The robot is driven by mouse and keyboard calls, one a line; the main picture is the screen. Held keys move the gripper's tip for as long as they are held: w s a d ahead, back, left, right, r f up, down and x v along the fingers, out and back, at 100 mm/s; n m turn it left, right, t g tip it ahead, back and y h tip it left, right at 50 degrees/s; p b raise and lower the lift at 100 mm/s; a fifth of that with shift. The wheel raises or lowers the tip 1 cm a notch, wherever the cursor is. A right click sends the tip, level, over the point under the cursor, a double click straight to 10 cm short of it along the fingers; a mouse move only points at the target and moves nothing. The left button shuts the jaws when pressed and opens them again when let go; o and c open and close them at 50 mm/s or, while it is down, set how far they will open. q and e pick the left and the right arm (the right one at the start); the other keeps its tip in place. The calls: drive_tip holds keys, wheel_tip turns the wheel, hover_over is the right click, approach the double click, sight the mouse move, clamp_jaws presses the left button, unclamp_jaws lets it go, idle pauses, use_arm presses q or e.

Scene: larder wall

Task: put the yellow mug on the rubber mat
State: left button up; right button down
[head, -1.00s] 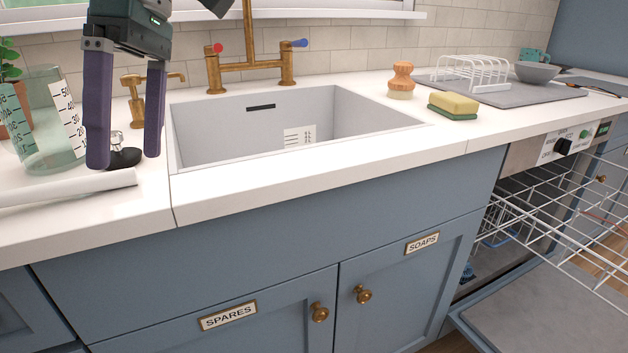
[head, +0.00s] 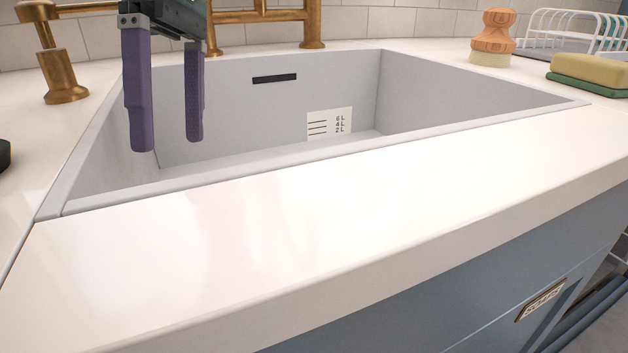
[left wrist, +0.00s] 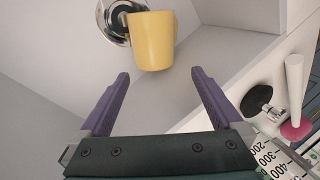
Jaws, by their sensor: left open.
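The yellow mug (left wrist: 152,42) is inside the sink (head: 230,115), beside the round metal drain (left wrist: 114,16), as the left wrist view shows. In the head view the sink's front wall and rim hide it. My left gripper (head: 167,146) is over the sink, fingers pointing down, open and empty. In the left wrist view the mug lies beyond and between the open fingertips (left wrist: 160,76), apart from them. A grey mat (head: 537,53), partly seen, lies under the white rack at the upper right of the head view. My right gripper is not in view.
Brass taps (head: 311,25) stand behind the sink, and a brass dispenser (head: 62,75) at its left. A wooden brush (head: 494,35) and a yellow-green sponge (head: 590,75) sit on the counter at right. The front counter (head: 300,225) is clear.

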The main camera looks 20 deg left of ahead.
use_arm(q)
drive_tip(key=shift+w+a+f+b, duration=0.15)
drive_tip(key=shift+f+b, duration=0.1)
drive_tip(key=shift+f, duration=0.2)
drive_tip(key=shift+w+a+f+b, duration=0.1)
drive_tip(key=shift+w+f+b, duration=0.1)
drive_tip(key=shift+f, duration=0.25)
drive_tip(key=b+x, duration=0.1)
drive_tip(key=x, duration=0.3)
drive_tip(key=shift+s+d+f, duration=0.1)
drive_tip(key=shift+s+f, duration=0.05)
drive_tip(key=shift+s, duration=0.05)
drive_tip(key=b+x, duration=0.2)
drive_tip(key=x, duration=0.2)
drive_tip(key=shift+d+f, duration=0.15)
drive_tip(key=shift+f, duration=0.05)
drive_tip(key=shift+s+f, duration=0.15)
drive_tip(key=shift+f, duration=0.2)
drive_tip(key=shift+r, duration=0.1)
drive_tip(key=c, duration=1.3)
